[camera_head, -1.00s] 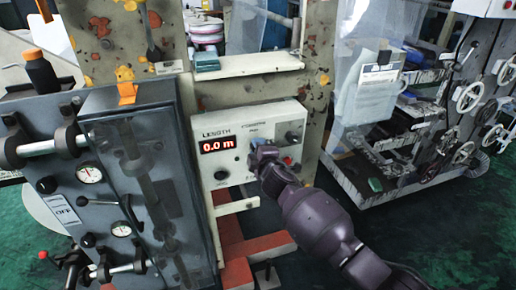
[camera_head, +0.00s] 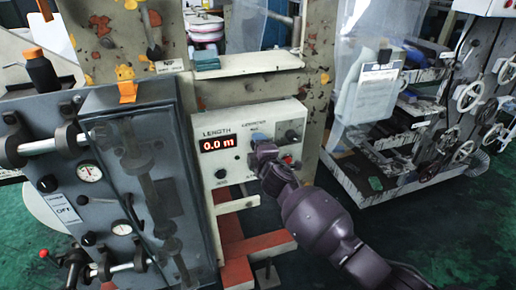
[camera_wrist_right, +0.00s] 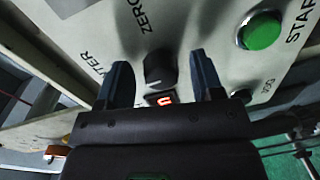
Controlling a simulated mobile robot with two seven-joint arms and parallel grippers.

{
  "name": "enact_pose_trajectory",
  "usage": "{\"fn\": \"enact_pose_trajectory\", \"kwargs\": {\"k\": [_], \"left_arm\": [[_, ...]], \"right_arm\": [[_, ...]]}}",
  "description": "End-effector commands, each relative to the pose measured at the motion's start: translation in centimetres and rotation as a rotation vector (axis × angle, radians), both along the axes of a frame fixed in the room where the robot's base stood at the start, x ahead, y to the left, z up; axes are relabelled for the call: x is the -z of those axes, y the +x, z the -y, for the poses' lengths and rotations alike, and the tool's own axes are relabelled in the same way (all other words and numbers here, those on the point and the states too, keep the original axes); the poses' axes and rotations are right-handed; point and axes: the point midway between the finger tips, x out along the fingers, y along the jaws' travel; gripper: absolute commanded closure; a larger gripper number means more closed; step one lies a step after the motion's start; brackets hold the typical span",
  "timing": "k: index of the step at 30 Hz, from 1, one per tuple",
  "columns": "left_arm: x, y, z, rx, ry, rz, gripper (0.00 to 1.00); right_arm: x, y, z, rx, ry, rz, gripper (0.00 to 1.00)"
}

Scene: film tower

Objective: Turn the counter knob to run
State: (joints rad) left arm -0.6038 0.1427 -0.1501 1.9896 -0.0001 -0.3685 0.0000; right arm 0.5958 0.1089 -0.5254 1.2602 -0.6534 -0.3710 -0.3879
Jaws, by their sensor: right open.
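The white counter panel (camera_head: 233,176) has a red display (camera_head: 217,143) reading 0.0 m under the word LENGTH. My right gripper (camera_head: 257,138) is at the face of this panel and covers part of it. In the right wrist view a dark knob (camera_wrist_right: 160,68) stands between the two fingers of my right gripper (camera_wrist_right: 162,80). Lettering ending in "TER" is left of the knob and ZERO is above it. The fingers are open, with a gap on both sides of the knob. In the head view the knob is hidden behind my gripper. My left gripper is out of view.
A green button (camera_wrist_right: 262,30) marked START sits right of the knob in the wrist view. A grey cabinet (camera_head: 150,180) with gauges stands close on the left. A machine with handwheels (camera_head: 468,97) is at right.

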Motion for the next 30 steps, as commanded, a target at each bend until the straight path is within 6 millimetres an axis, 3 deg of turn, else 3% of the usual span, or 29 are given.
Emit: {"fn": "enact_pose_trajectory", "kwargs": {"k": [8, 21, 30], "left_arm": [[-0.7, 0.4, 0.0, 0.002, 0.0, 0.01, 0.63], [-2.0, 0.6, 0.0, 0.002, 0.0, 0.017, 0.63], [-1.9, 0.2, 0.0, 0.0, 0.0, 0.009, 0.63]], "right_arm": [[-0.2, -1.4, 0.6, 0.001, 0.001, 0.001, 0.39], [-0.7, -8.0, 2.6, -0.001, 0.001, 0.0, 0.39], [-0.9, -10.1, 3.3, 0.0, -0.001, 0.0, 0.39]]}}
